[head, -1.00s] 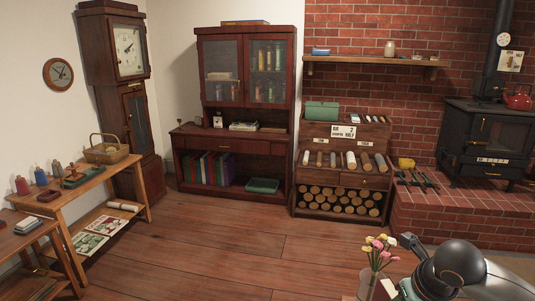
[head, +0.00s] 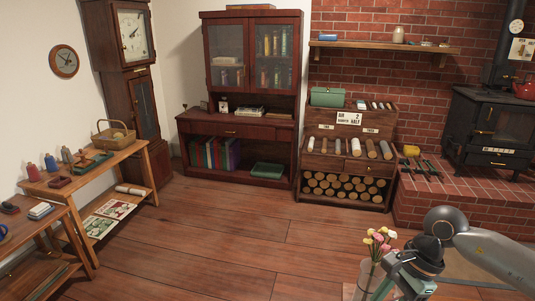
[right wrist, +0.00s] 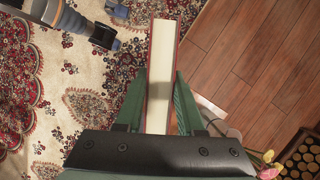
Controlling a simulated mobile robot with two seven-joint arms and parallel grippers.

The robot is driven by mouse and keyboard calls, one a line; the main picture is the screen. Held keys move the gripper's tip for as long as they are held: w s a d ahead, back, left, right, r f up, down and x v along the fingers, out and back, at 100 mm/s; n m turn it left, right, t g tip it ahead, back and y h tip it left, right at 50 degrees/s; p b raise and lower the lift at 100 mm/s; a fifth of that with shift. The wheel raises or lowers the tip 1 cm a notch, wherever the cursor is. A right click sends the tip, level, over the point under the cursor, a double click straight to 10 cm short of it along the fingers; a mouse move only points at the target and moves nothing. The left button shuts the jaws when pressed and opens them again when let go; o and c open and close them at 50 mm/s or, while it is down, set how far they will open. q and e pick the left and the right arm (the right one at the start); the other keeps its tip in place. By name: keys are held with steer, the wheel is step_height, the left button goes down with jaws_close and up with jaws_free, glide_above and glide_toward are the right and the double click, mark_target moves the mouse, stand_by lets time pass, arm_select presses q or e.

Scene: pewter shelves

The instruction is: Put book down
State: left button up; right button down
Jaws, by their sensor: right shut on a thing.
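In the right wrist view a book (right wrist: 163,70) with a red cover and cream page edges stands edge-on between the green fingers of my right gripper (right wrist: 160,95). The gripper is shut on it. In the head view my right gripper (head: 412,286) is at the bottom right, beside a glass vase of flowers; I cannot make out the book there. My left gripper (right wrist: 116,27) shows at the top of the right wrist view, with two blue fingertips apart and nothing seen between them. It is not in the head view.
The flower vase (head: 372,275) is close to my right gripper. A dark red bookcase (head: 240,132) holding books, a log rack (head: 348,186) and a black stove stand at the back. A wooden side table (head: 95,182) stands left.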

arm_select(q)
steer(key=r+p, duration=0.3)
steer(key=shift+s+a, duration=0.2)
steer(key=shift+a, duration=0.15)
arm_select(e)
steer(key=s+a+r+n+g+h, duration=0.1)
steer(key=s+r+n+g+h, duration=0.2)
steer(key=n, duration=1.2)
step_height(320, 180, up, 3)
steer(key=shift+s+a+f+h, duration=0.1)
steer(key=shift+s+a+h, duration=0.05)
steer(key=shift+s+h, duration=0.55)
steer(key=shift+w, duration=0.1)
arm_select(q)
steer(key=shift+c, duration=0.4)
steer(key=shift+c, duration=0.7)
steer(key=shift+w, duration=0.1)
